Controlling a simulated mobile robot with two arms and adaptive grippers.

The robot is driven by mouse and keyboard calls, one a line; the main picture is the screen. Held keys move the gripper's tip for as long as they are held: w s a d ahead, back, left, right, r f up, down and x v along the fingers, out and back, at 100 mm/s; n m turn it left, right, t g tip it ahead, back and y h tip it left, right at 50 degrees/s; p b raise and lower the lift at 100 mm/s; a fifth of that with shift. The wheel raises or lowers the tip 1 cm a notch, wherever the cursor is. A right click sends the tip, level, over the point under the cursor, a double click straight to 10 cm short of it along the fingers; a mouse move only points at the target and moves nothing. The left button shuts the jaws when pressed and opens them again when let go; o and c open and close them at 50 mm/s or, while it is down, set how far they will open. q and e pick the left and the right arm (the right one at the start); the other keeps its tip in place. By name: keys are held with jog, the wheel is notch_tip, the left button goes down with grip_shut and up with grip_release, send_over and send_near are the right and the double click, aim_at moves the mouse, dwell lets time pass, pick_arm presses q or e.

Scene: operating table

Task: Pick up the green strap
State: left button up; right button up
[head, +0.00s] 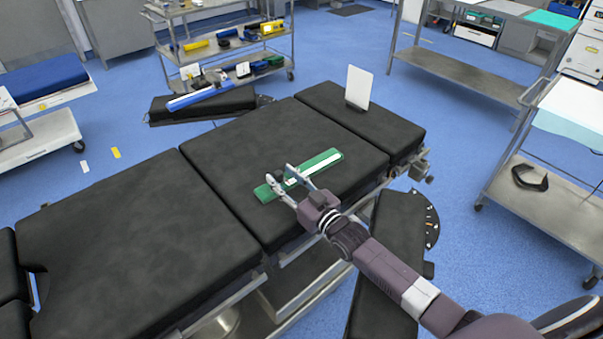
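The green strap (324,159) lies flat on the black padded operating table (230,165), on its middle section. It is long and narrow with a white stripe along it. My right gripper (279,174) reaches in from the lower right over the strap. Its two fingers are spread apart, with the strap showing between and beyond them. I cannot tell whether the fingertips touch the strap or hover just above it. My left gripper is not in view.
A white upright panel (358,87) stands on the table's far section. A trolley (225,50) with coloured items stands behind the table. A steel cart (545,190) is at the right. Most of the tabletop left of the strap is clear.

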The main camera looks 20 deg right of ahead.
jog(key=shift+c, duration=0.6)
grip_shut()
jog(key=shift+r, duration=0.1)
